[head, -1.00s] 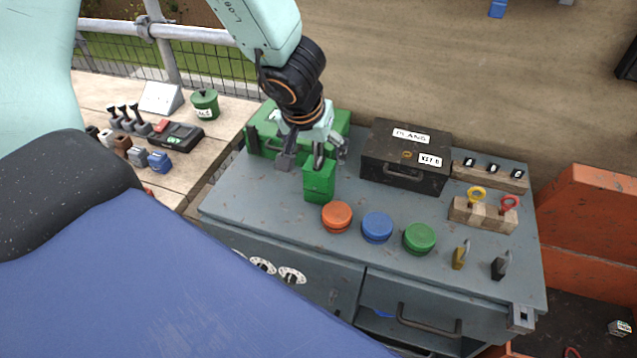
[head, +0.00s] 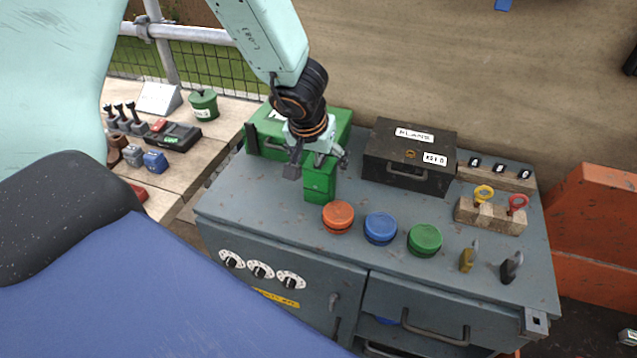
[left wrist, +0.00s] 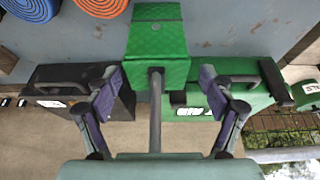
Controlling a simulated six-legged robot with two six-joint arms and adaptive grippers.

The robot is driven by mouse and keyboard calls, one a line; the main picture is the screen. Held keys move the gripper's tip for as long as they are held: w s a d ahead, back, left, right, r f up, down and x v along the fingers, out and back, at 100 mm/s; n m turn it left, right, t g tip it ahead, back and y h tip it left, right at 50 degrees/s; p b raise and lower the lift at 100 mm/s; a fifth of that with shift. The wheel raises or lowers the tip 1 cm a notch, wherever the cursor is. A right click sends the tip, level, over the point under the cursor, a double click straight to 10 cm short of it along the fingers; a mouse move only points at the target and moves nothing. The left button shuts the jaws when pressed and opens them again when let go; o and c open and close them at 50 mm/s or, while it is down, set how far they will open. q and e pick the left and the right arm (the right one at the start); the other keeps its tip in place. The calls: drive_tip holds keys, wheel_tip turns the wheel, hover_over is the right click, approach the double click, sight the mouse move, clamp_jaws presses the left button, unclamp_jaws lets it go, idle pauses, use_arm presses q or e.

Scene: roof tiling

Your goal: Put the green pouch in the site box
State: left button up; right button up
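A small green box-shaped thing (head: 320,183) stands on the grey bench top below my left gripper; it is the nearest match to the green pouch, though it looks boxy. In the left wrist view the green thing (left wrist: 158,42) has a textured face, and a grey bar (left wrist: 155,110) runs from it toward the camera. My left gripper (head: 318,165) is open, its fingers spread to either side of the bar with gaps. In the left wrist view the gripper (left wrist: 160,90) holds nothing. I cannot tell which container is the site box. My right gripper is out of view.
A larger green case (head: 264,142) stands behind the gripper, and a black box labelled plans (head: 400,165) stands to its right. Orange (head: 338,214), blue (head: 380,226) and green (head: 425,238) round discs lie in front. Padlocks and key blocks fill the right side.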

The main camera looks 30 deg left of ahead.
use_arm(q)
drive_tip(key=shift+w+d, duration=0.15)
drive_tip(key=shift+d, duration=0.15)
drive_tip(key=c, duration=0.6)
drive_tip(key=shift+a, duration=0.2)
drive_tip(key=c, duration=0.4)
clamp_jaws()
